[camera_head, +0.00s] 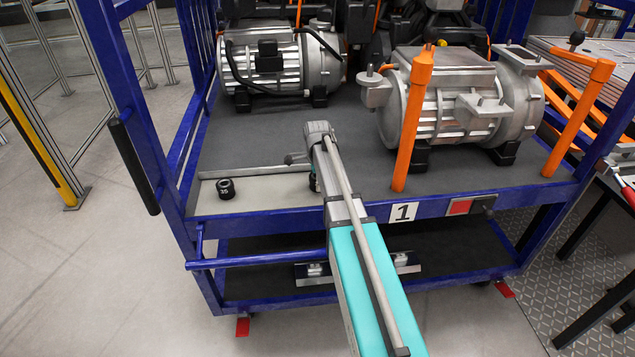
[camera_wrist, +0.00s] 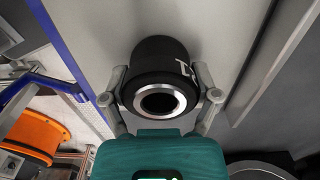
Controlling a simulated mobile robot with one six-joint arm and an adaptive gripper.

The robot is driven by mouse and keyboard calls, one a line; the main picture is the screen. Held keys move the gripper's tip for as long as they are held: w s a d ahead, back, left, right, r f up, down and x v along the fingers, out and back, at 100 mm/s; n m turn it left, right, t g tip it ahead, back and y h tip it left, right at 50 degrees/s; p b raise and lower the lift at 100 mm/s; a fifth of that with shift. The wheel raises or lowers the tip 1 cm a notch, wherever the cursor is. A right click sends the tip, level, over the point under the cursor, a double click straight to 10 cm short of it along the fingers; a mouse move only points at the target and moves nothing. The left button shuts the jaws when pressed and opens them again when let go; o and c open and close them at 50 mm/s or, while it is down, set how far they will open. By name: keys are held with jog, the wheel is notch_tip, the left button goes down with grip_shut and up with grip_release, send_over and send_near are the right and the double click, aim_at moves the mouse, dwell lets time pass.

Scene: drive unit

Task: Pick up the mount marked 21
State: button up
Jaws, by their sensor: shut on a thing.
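A black round mount (camera_wrist: 160,60) with a silver ring around a dark hole sits between the two grey fingers of my gripper (camera_wrist: 160,84) in the wrist view. The gripper is shut on it, one finger on each side. White digits on its right side are partly turned away; a 1 shows, and I cannot read the full number. In the head view a sliver of this dark mount (camera_head: 313,182) shows at the left edge of my arm, which hides the rest and my fingers. I cannot tell whether it touches the light strip below.
A second black mount marked 35 (camera_head: 226,189) stands left of my arm on the light strip of the blue cart (camera_head: 285,218). A metal rail (camera_head: 250,171) runs behind it. Silver motors (camera_head: 280,68) and orange posts (camera_head: 412,120) stand behind and right.

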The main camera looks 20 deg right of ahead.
jog(key=shift+c, duration=0.2)
notch_tip(320, 180, up, 3)
jog(key=p, duration=0.3)
jog(key=shift+r, duration=0.2)
jog(key=s+a+r+p, duration=0.3)
jog(key=s+r+p, duration=0.6)
jog(key=s, duration=0.4)
jog(key=shift+s+r+p, duration=0.3)
jog(key=shift+s+p, duration=0.05)
jog(key=shift+p, duration=0.15)
dwell(0.3)
